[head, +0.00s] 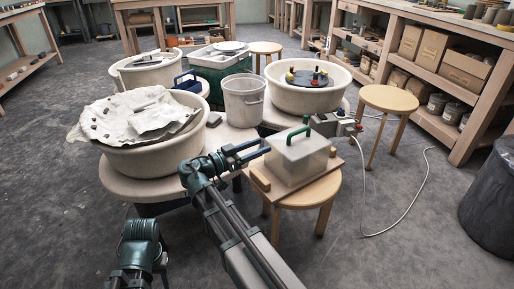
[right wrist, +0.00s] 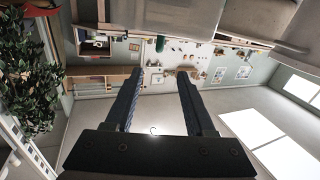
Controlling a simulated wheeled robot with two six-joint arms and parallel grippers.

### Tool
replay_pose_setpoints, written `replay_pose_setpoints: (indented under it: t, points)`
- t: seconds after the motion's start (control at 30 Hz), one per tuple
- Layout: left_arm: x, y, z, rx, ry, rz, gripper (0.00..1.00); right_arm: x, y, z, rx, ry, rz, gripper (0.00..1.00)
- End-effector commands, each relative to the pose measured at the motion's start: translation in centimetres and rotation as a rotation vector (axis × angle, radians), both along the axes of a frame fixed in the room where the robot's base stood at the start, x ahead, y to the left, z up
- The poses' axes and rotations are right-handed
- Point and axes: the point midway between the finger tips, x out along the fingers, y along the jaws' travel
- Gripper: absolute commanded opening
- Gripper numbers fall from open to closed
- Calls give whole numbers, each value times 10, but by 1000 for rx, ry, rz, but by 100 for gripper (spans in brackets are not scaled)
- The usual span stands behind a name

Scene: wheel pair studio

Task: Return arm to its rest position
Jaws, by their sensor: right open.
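My right gripper (head: 262,148) points to the right in the head view, in front of the left wheel and just left of a grey box (head: 300,160) with a green handle. I cannot tell how close it is to the box. In the right wrist view the two fingers (right wrist: 158,72) stand apart with nothing between them. My right arm comes up from the bottom middle. My left arm shows only as a dark green part at the lower left; its gripper is not seen.
The box sits on a wooden board on a stool (head: 325,190). A basin (head: 165,160) with a cloth-like cover, a grey bucket (head: 244,105) and another basin (head: 300,98) stand behind. A white cable (head: 405,215) lies on the floor at right, near a dark bin (head: 490,195). Floor at left is clear.

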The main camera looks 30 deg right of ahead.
Motion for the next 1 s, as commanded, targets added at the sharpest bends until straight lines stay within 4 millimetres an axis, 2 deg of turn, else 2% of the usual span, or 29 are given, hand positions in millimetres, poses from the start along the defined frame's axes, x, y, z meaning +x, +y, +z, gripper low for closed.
replay_pose_setpoints:
  t: [0.33, 0.47, 0.57, 0.7, 0.8, 1.0]
  points:
    - [0, 0, 2, 0, 0, 0, 46, -2, 2, -2, 18, 23, 4, 55]
    - [0, 0, 15, 0, 0, -2, 46, -14, 16, -21, 144, 185, 35, 55]
    - [0, 0, 30, 1, 0, -3, 46, -31, 43, -50, 317, 421, 117, 55]
    - [0, 0, 49, 1, 1, -6, 46, -61, 99, -92, 559, 796, 331, 55]
    - [0, 0, 60, 2, 1, -8, 46, -84, 142, -113, 691, 1023, 520, 55]
    - [0, 1, 76, 2, 1, -10, 46, -125, 215, -130, 843, 1329, 882, 55]
